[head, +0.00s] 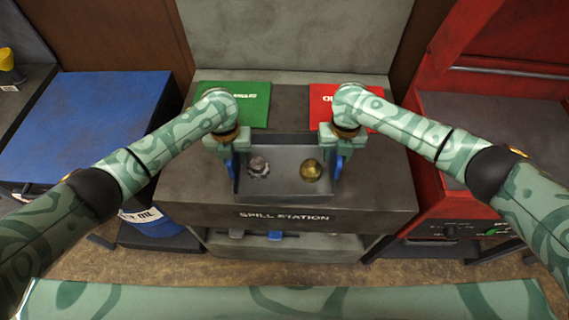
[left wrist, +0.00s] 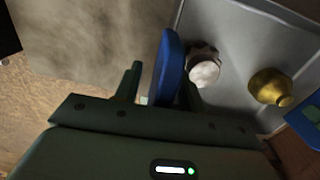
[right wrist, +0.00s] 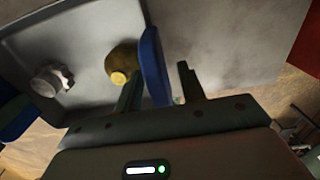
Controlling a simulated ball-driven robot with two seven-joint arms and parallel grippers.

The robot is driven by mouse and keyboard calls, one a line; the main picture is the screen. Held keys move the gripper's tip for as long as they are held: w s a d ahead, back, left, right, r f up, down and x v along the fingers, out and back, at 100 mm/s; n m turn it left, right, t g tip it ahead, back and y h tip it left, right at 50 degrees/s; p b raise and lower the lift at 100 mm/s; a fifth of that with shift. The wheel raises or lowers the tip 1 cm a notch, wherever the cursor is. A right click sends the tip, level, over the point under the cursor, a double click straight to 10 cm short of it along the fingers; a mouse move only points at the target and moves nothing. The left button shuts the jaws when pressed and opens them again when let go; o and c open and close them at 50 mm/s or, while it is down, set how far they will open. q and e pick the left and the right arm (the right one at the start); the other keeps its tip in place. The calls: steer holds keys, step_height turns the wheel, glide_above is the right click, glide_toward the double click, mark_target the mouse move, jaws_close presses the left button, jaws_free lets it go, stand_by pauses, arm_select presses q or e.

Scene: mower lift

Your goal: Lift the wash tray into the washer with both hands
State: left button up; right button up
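The grey wash tray (head: 285,190) lies on the grey bench between my two hands. It holds a silver toothed part (head: 259,168) and a brass part (head: 311,170). It has a blue handle at each side, the left one (left wrist: 168,66) and the right one (right wrist: 154,66). My left gripper (left wrist: 160,90) is open, with the left handle between its fingers and a gap on one side. My right gripper (right wrist: 158,88) is open, with the right handle between its fingers and a gap on one side. I cannot make out the washer for certain.
The bench (head: 180,185) is labelled "SPILL STATION". A green mat (head: 250,100) and a red mat (head: 322,103) lie behind the tray. A blue-topped table (head: 85,120) stands left, a red cabinet (head: 440,195) right. A wall rises behind the bench.

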arm_select(q)
jaws_close()
arm_select(e)
jaws_close()
arm_select(q)
steer(key=shift+r, duration=0.1)
arm_select(e)
steer(key=shift+r, duration=0.1)
